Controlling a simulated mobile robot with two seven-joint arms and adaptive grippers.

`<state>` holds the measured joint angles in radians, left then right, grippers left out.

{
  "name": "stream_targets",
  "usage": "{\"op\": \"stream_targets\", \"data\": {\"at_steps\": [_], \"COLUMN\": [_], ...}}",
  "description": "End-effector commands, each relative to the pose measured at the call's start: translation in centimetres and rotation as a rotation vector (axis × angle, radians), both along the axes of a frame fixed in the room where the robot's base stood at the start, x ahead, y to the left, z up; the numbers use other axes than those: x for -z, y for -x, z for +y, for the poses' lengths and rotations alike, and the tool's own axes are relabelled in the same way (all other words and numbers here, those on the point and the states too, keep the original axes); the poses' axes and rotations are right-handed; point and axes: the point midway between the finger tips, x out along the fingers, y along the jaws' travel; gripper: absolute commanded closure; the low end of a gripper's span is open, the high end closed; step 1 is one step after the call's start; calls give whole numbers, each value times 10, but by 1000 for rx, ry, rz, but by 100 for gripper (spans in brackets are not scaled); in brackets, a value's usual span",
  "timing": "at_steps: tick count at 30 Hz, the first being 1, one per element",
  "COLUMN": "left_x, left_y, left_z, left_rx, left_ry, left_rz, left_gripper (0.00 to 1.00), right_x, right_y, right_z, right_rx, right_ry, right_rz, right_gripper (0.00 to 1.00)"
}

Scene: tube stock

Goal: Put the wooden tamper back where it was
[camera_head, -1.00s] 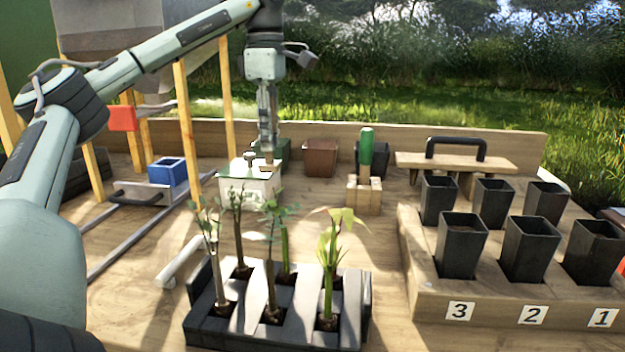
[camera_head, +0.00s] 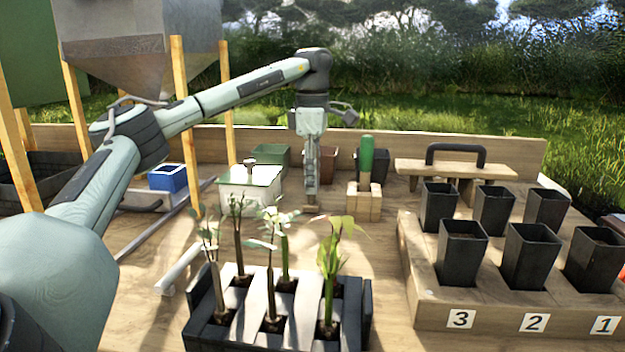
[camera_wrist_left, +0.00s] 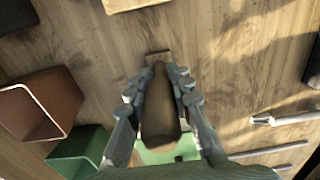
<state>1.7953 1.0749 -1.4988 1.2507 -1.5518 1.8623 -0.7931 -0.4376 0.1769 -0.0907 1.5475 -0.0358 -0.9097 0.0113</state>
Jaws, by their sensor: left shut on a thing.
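My left gripper (camera_head: 311,196) points down between the white box and the wooden block. It is shut on the wooden tamper, whose small foot (camera_head: 314,209) shows just below the fingers. In the left wrist view the brown, tapered tamper (camera_wrist_left: 160,106) lies between the two fingers (camera_wrist_left: 155,95), with a small square end beyond its tip. I cannot tell whether its foot touches the table. The wooden block (camera_head: 364,204) stands just right of the gripper and holds a green-handled tool (camera_head: 366,155). My right gripper is not in view.
A white box with a green lid (camera_head: 250,190) stands left of the gripper. Brown (camera_wrist_left: 40,105) and green (camera_wrist_left: 80,150) pots stand close behind. A black seedling tray (camera_head: 200,318) is in front. A wooden rack (camera_head: 415,270) with several black pots is at right.

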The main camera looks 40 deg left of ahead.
Motion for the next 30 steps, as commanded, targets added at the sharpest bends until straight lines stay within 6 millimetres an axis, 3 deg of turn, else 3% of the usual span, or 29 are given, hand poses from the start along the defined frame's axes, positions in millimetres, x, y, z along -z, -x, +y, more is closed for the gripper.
{"op": "stream_targets", "data": {"at_steps": [11, 12, 17, 26, 30], "left_x": [6, 6, 6, 4, -7], "left_y": [0, 0, 0, 0, -1], "left_z": [0, 0, 0, 0, 0], "left_rx": [0, 0, 0, 0, 0], "left_ry": [0, 0, 0, 1, 1], "left_rz": [-1, -1, -1, -3, -4], "left_gripper": [100, 77, 58, 58, 58], "right_x": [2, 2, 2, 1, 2], "right_y": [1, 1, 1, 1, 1], "right_z": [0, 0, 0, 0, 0], "right_rx": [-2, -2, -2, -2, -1], "right_ry": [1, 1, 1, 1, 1], "right_rz": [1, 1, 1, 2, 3], "right_gripper": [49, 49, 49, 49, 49]}}
